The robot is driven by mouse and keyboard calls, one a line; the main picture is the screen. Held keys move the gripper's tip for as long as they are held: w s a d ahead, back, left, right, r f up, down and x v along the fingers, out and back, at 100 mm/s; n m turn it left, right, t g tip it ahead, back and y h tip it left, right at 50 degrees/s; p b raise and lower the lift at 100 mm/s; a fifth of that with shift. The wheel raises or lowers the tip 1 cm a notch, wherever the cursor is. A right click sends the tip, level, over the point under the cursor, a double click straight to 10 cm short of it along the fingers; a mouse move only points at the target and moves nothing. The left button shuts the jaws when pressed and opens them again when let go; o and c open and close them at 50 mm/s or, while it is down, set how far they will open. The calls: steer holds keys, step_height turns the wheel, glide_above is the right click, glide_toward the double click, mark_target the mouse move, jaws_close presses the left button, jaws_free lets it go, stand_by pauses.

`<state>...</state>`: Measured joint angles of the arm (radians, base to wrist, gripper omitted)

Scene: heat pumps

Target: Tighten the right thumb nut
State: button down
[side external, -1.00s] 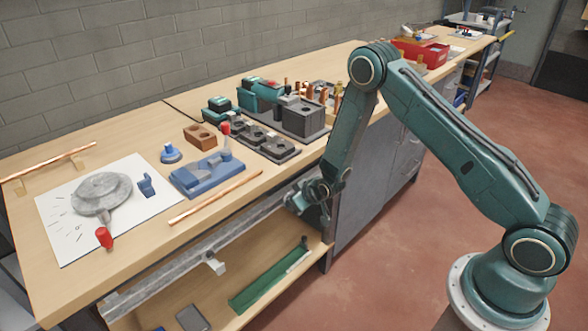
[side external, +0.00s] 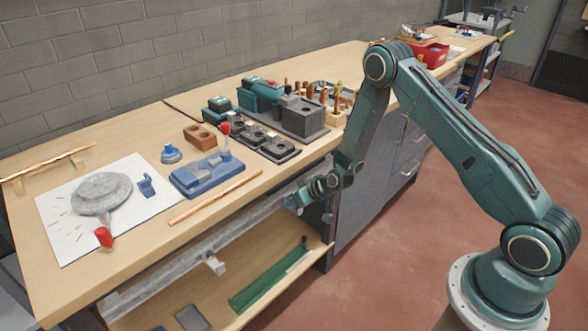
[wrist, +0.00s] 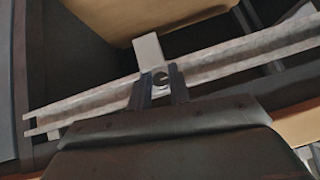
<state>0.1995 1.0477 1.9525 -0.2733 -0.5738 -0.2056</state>
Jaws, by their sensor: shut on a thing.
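A long grey metal rail (side external: 165,280) runs along the front of the bench, below its top. It also crosses the wrist view (wrist: 80,110) at a slant. My gripper (side external: 300,203) is at the rail's right end in the side view, where the arm hides most of the contact. A pale bracket (wrist: 149,50) sits just above the nut, against the rail. Another pale bracket (side external: 215,264) hangs farther left on the rail.
The wooden bench top (side external: 130,140) lies above the rail. A copper tube (side external: 215,197) lies near its front edge, with a blue fixture (side external: 208,175) behind it. A lower shelf (side external: 225,312) holds a green channel (side external: 270,277). Grey cabinets (side external: 370,180) stand to the right.

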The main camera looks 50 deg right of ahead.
steer(key=shift+w+a+r, duration=0.25)
steer(key=shift+w+r, duration=0.15)
steer(key=shift+w, duration=0.2)
steer(key=shift+m+y, duration=0.3)
steer(key=shift+y, duration=0.4)
steer(key=c, duration=1.6)
jaws_free()
steer(key=shift+o, duration=0.5)
steer(key=shift+r, duration=0.1)
steer(key=shift+o, duration=0.3)
steer(key=shift+v, duration=0.8)
steer(key=shift+s+f+v, duration=0.1)
steer(key=shift+f+v, duration=0.05)
steer(key=shift+v, duration=0.7)
steer(key=shift+s+f+v, duration=0.15)
steer(key=shift+v, duration=0.7)
steer(key=shift+d, duration=0.15)
